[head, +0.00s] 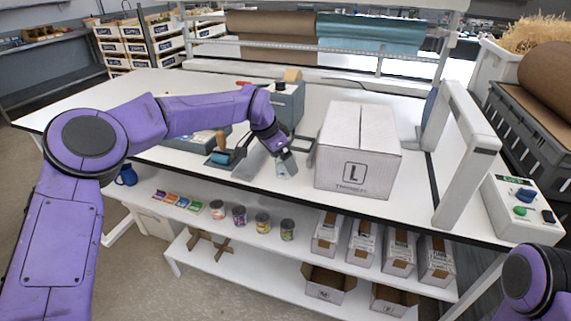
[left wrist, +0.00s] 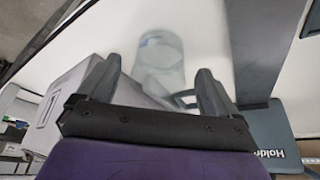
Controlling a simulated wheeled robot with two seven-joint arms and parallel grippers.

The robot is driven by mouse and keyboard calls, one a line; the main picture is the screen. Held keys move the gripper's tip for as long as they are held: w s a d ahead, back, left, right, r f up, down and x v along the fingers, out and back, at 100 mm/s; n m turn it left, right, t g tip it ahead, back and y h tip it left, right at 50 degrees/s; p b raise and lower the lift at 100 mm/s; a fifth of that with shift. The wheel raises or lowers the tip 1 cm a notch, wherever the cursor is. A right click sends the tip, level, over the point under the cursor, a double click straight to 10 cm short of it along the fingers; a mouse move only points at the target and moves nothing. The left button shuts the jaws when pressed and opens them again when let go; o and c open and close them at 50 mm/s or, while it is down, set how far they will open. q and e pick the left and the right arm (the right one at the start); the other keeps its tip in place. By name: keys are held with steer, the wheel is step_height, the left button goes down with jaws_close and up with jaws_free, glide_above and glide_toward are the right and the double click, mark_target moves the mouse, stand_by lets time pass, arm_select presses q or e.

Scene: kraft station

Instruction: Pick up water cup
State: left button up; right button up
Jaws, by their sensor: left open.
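The water cup is a clear, see-through cup. In the left wrist view the cup (left wrist: 160,55) stands on the white table just beyond and between my fingertips, a little blurred. In the head view the cup (head: 285,169) shows only faintly at the tip of my left gripper (head: 287,163). In the left wrist view my left gripper (left wrist: 155,88) is open, with one finger on each side of the cup's near end. I cannot tell whether a finger touches it. My right gripper is not in view; only a part of my right arm shows at the lower right.
A large white box (head: 358,150) marked L stands right of the gripper. A white frame (head: 462,150) and a button panel (head: 522,208) are at the right.

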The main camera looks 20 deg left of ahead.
arm_select(q)
steer(key=x, duration=0.3)
steer(key=shift+f+p, duration=0.1)
steer(key=shift+p, duration=0.2)
steer(key=shift+s, duration=0.1)
steer(key=c, duration=1.1)
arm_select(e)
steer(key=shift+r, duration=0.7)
arm_select(q)
steer(key=shift+r, duration=0.65)
steer(key=shift+r+b, duration=0.5)
steer(key=shift+r, duration=0.45)
steer(key=shift+s+r+b, duration=1.15)
steer(key=shift+s+r, duration=0.5)
steer(key=shift+s, duration=0.65)
steer(key=shift+s+r+b, duration=1.15)
steer(key=shift+s+r, duration=0.5)
steer(key=shift+s, duration=0.65)
steer(key=shift+s+r+b, duration=1.15)
steer(key=shift+s+r, duration=0.5)
steer(key=shift+s, duration=0.7)
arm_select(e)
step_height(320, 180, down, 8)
